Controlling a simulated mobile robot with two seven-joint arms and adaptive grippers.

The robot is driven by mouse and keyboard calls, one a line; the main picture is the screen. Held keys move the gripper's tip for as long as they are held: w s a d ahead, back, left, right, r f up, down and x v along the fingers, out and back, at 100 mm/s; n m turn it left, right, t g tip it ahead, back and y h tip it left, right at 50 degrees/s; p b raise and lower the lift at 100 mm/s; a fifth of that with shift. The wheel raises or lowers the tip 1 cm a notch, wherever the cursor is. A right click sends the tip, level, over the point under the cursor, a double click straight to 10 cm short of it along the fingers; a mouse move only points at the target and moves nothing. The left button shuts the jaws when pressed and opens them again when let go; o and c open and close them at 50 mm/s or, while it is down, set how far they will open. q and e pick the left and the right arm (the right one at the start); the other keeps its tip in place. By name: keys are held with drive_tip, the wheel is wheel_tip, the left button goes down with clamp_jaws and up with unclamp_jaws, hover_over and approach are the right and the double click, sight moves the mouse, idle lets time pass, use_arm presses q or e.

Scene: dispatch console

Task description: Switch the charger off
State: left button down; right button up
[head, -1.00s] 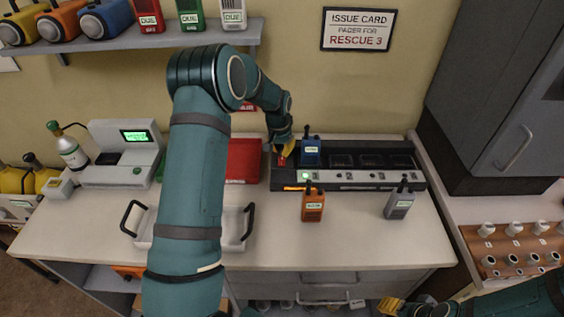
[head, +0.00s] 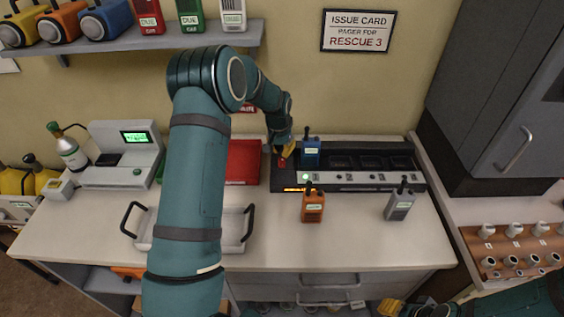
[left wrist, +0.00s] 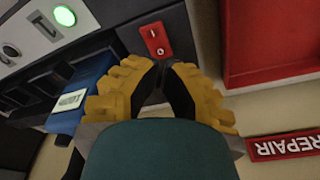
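The charger (head: 350,183) is a long black rack with a grey front strip, at the back of the counter. A green light (head: 307,177) is lit on it, and it also shows in the left wrist view (left wrist: 65,16). An orange display glows at its front left. A red switch plate (left wrist: 156,39) with a small white mark is at its left end. My left gripper (head: 282,160) is over that end; its fingertips look shut, empty, and close to the switch plate. I cannot tell whether they touch. My right gripper (head: 389,307) is partly visible at the bottom edge.
A blue pager (head: 310,153) stands in the charger's leftmost bay, close beside my left gripper. An orange pager (head: 313,207) and a grey pager (head: 399,204) stand in front. A red tray (head: 243,162) is left of the charger. A white tray (head: 245,226) lies partly behind my left arm.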

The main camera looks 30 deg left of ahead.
sight(282, 160)
use_arm(q)
drive_tip(key=shift+s+f+b, duration=0.1)
drive_tip(key=shift+f+b, duration=1.15)
drive_tip(key=shift+f, duration=0.5)
idle(1.1)
drive_tip(key=shift+r, duration=0.1)
drive_tip(key=shift+r+p, duration=1.95)
drive_tip(key=shift+r, duration=1.5)
